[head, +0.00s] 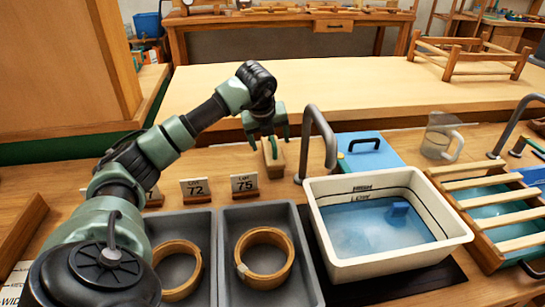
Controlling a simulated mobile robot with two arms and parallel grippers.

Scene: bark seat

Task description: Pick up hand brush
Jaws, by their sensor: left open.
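My left gripper (268,133) is open at the back of the bench, its fingers pointing down. Directly below it stands a small pale wooden block-shaped thing (275,166) that may be the hand brush or a holder for it. A green part shows at its top, between the fingers, but I cannot tell whether it belongs to the thing or to my gripper. The fingertips overlap its upper end in the picture; contact is unclear. My right gripper is not in view.
Number cards 72 (195,189) and 75 (244,184) stand left of it. In front are grey trays (230,295) with wooden rings (264,257). A tap (318,125), a white water basin (455,240), a blue box (370,155) and a slatted rack (500,213) are right.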

